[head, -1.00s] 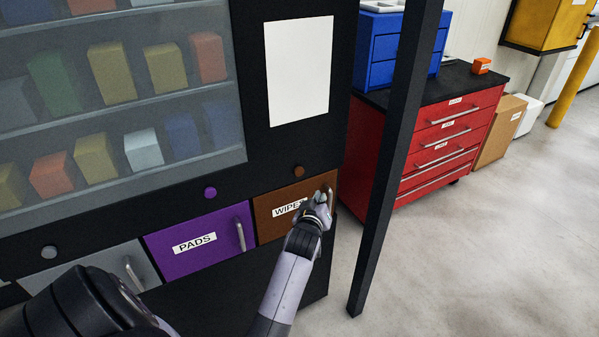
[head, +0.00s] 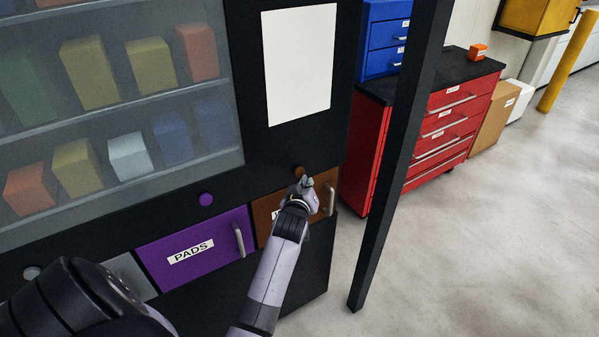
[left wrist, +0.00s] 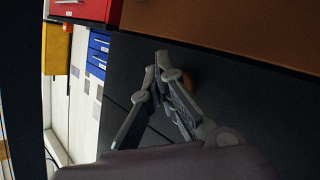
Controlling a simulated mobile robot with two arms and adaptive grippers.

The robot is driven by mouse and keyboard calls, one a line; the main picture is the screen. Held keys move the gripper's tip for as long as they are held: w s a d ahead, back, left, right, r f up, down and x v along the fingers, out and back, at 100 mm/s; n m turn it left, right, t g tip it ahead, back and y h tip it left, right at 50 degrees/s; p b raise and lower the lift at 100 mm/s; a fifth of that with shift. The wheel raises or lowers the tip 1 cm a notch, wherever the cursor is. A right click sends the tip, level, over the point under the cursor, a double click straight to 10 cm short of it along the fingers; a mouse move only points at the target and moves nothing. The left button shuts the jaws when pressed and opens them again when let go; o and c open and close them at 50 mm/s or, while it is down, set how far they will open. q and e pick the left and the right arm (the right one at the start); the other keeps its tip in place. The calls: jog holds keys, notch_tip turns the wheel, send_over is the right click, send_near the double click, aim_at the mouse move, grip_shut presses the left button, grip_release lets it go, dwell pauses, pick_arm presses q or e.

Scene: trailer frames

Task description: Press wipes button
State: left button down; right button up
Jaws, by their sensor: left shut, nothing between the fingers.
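The brown round button (head: 299,170) sits on the black machine front, just above the brown drawer (head: 264,208). The drawer is closed, and my left arm hides most of its label. My left gripper (head: 307,181) is shut and empty, in front of the drawer's top edge, with its tips just below and right of the button. My right gripper is out of view.
Left of the brown drawer is the purple PADS drawer (head: 190,250) with its purple button (head: 206,199). A dark post (head: 395,165) stands right of the machine. A red tool cabinet (head: 440,140) stands behind it. The floor at right is clear.

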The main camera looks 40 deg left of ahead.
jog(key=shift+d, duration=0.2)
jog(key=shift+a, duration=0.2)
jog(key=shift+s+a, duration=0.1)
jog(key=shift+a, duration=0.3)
pick_arm(q)
jog(key=shift+a, duration=0.1)
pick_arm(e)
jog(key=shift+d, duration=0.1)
pick_arm(q)
jog(key=shift+w+a, duration=0.2)
jog(key=shift+a, duration=0.15)
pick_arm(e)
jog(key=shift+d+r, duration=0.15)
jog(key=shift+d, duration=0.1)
pick_arm(q)
jog(key=shift+w+a, duration=0.2)
jog(key=shift+a, duration=0.3)
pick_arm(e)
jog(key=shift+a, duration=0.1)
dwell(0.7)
pick_arm(q)
jog(key=shift+d+p, duration=0.15)
jog(key=shift+p, duration=0.15)
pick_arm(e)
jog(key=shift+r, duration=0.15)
pick_arm(q)
jog(key=shift+s+d, duration=0.4)
jog(key=shift+d, duration=0.35)
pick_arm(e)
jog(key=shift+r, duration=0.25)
